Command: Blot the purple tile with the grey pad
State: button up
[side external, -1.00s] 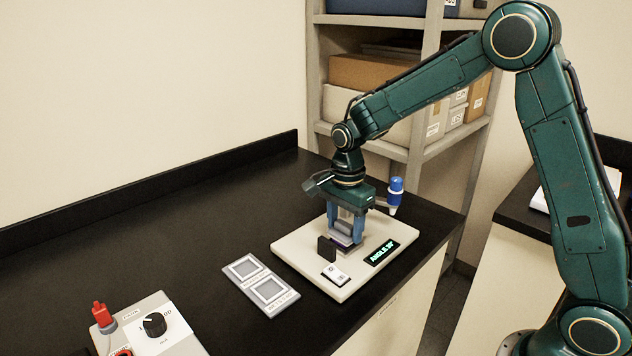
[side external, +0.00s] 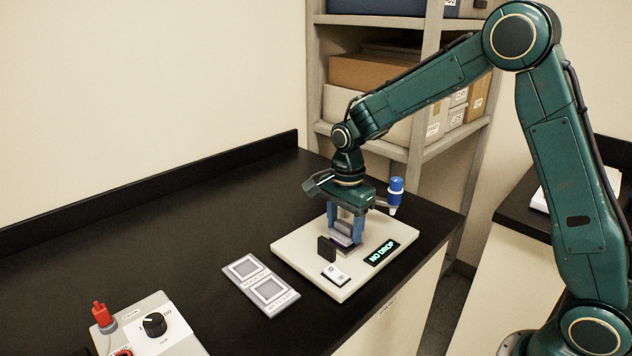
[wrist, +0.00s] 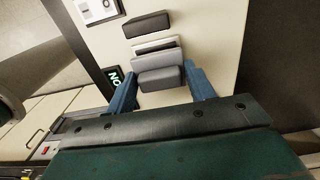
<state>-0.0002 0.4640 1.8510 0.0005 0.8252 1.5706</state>
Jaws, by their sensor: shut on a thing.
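My gripper (side external: 345,232) points down over the pale instrument base (side external: 300,262), its two blue fingers shut on the grey pad (side external: 342,239). In the wrist view the pad (wrist: 161,80) shows as a grey block between the fingers. A dark, faintly purple edge, perhaps the purple tile, shows low under the pad in the side view. The tile is mostly hidden, and I cannot tell whether the pad touches it. A green-lit display (side external: 382,252) on the base reads "NO DROP".
A grey plate with two square places (side external: 258,284) lies left. A control box (side external: 165,340) is at front left.

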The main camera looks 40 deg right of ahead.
aim_at(338, 220)
jog(key=shift+r, duration=3)
jog(key=n, duration=0.3)
jog(key=w+n, duration=0.1)
jog(key=n, duration=0.3)
jog(key=shift+w+f, duration=0.15)
jog(key=shift+w, duration=0.05)
jog(key=n, duration=0.3)
jog(key=shift+w+n, duration=0.3)
jog(key=n, duration=0.3)
jog(key=shift+w+f+n, duration=0.1)
jog(key=shift+w+n, duration=0.3)
jog(key=shift+d, duration=0.1)
